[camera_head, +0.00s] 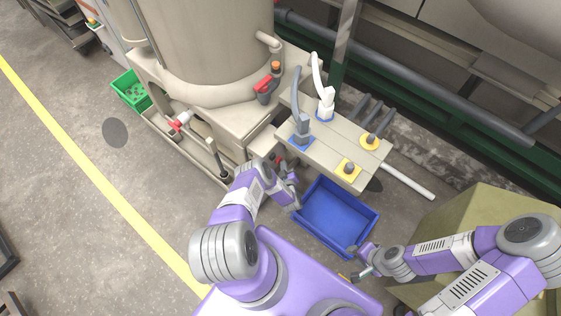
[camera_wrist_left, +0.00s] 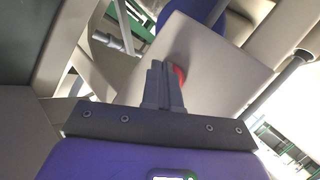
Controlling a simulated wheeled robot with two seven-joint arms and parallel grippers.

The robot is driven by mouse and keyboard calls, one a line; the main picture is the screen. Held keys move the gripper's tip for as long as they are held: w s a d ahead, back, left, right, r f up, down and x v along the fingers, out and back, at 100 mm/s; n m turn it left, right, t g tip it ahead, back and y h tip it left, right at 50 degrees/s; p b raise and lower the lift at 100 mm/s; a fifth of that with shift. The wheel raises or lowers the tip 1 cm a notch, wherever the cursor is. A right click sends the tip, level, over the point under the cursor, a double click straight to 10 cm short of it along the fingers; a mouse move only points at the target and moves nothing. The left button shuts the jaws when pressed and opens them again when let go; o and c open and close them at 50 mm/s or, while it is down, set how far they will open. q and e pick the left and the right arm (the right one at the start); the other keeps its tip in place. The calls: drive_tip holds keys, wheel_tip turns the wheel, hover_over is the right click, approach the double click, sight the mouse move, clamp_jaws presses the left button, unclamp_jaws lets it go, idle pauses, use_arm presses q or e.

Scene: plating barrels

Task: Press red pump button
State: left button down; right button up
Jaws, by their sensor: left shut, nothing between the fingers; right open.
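The red button (camera_wrist_left: 180,74) shows in the left wrist view on a pale panel (camera_wrist_left: 215,65), partly hidden behind my fingers. In the head view a small bit of red (camera_head: 279,161) shows under the table's edge, close to my left gripper (camera_head: 284,169). My left gripper is shut and empty, and its fingertips (camera_wrist_left: 162,68) overlap the button's left side in the wrist view. I cannot tell whether they touch it. My right gripper (camera_head: 358,275) is open and empty, near the front corner of the blue bin.
A blue bin (camera_head: 338,216) stands below the beige table (camera_head: 330,148), which holds upright tools and yellow-based knobs. A large tank (camera_head: 205,45) with a red-handled valve (camera_head: 263,84) stands behind. A green crate (camera_head: 131,92) is at left.

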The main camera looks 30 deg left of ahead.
use_arm(q)
drive_tip(key=shift+s+d, duration=0.2)
drive_tip(key=shift+d, duration=2.75)
drive_tip(key=w+d+r+m+h, duration=0.3)
drive_tip(key=d+r+m+h, duration=0.1)
drive_tip(key=d+h, duration=0.3)
drive_tip(key=s+d+r+m+g+h, duration=0.3)
drive_tip(key=s+d+r+h, duration=0.1)
drive_tip(key=s+d, duration=0.15)
drive_tip(key=s+d+r+m+g+h, duration=0.2)
drive_tip(key=s+r+g, duration=0.25)
drive_tip(key=s, duration=0.45)
drive_tip(key=s+d+r+m+g+h, duration=0.1)
drive_tip(key=s+d+r+m+g, duration=0.15)
drive_tip(key=s+r, duration=0.5)
wheel_tip(320, 180, up, 8)
drive_tip(key=s+p, duration=0.2)
drive_tip(key=p, duration=0.7)
drive_tip(key=shift+r, duration=0.25)
